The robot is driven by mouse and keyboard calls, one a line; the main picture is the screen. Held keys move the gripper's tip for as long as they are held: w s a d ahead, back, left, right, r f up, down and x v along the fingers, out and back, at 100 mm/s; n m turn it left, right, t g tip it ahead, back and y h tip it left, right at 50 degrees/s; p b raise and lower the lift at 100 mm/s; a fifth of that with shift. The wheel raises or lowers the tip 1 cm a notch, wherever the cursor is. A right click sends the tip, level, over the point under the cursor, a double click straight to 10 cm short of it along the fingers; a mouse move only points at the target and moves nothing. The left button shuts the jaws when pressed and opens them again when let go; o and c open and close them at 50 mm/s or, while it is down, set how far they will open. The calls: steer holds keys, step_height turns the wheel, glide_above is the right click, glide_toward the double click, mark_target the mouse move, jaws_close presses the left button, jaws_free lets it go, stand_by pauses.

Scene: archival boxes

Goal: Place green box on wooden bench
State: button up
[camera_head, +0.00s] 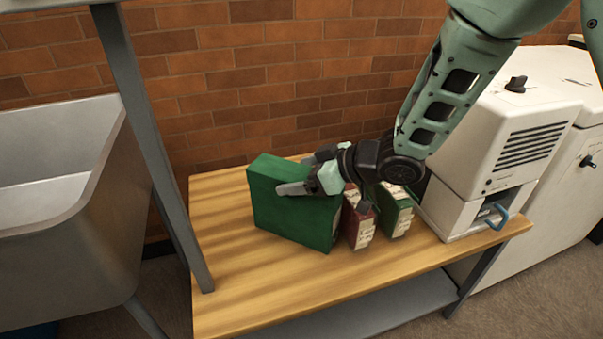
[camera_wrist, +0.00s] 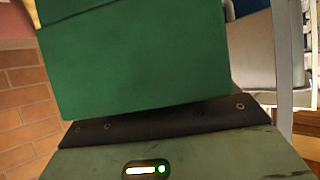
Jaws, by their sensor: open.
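A green box (camera_head: 292,208) stands upright on the wooden bench (camera_head: 225,273), left of the other boxes. My gripper (camera_head: 305,175) is open at the top of this box, with one finger along its front face and the other fingertip behind its top edge. In the wrist view the green box (camera_wrist: 135,65) fills much of the picture, close beyond the gripper's body. Whether the fingers touch the box I cannot tell.
A red box (camera_head: 359,222) and a smaller green box (camera_head: 397,212) stand just right. A white machine (camera_head: 515,140) is at the bench's right end. A grey post (camera_head: 155,150) and a metal sink (camera_head: 60,200) are at left. The bench's left part is clear. A brick wall (camera_head: 230,80) is behind.

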steer(key=shift+r, duration=0.2)
steer(key=s+d+r+m+t+h+p, duration=0.15)
steer(key=s+d+r+h+p, duration=0.3)
steer(key=d, duration=0.55)
steer(key=s+d+r+m+g+h+b, duration=0.1)
steer(key=s+g+h, duration=0.1)
steer(key=s, duration=1)
steer(key=s+d+r+m+g+h+b, duration=0.1)
steer(key=s+g, duration=0.4)
steer(key=s, duration=0.7)
steer(key=m+h, duration=0.1)
steer(key=h, duration=0.1)
steer(key=shift+r+h, duration=0.35)
steer(key=shift+w+r, duration=0.1)
step_height(320, 180, up, 20)
steer(key=p, duration=2)
steer(key=shift+p, duration=0.3)
